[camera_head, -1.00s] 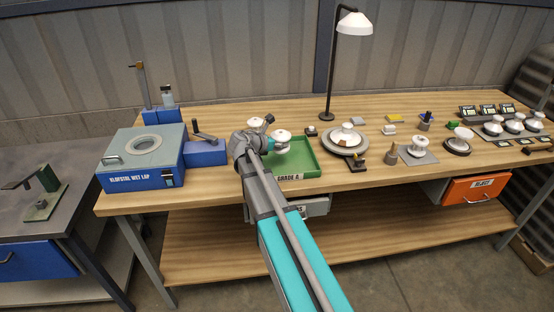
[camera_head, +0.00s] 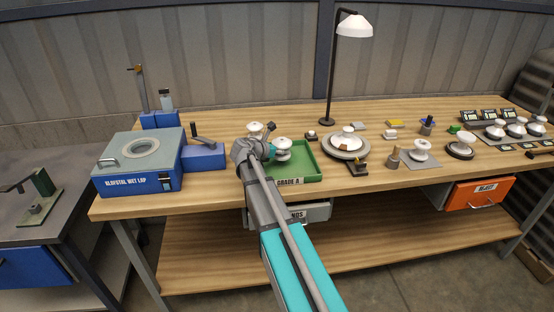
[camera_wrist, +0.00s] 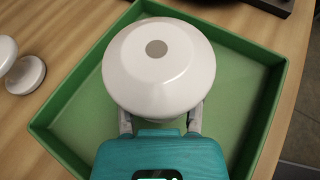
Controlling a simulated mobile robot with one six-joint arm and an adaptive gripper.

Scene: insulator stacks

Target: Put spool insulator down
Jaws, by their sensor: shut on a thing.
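A white spool insulator (camera_head: 283,144) is held inside the outline of the green GRADE A tray (camera_head: 310,170). In the wrist view the insulator (camera_wrist: 158,75) fills the middle, its round top with a grey centre facing the camera. My gripper (camera_wrist: 160,120) is shut on it, with a finger on each side below the wide top. The tray (camera_wrist: 240,95) has bare green floor around it. The insulator's underside is hidden, so I cannot tell whether it touches the tray floor.
Another white insulator (camera_head: 255,128) stands just outside the tray's left side. A blue wet lap machine (camera_head: 140,180) is further left. A round turntable (camera_head: 344,148) and a lamp (camera_head: 354,25) are to the right, with more insulators beyond.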

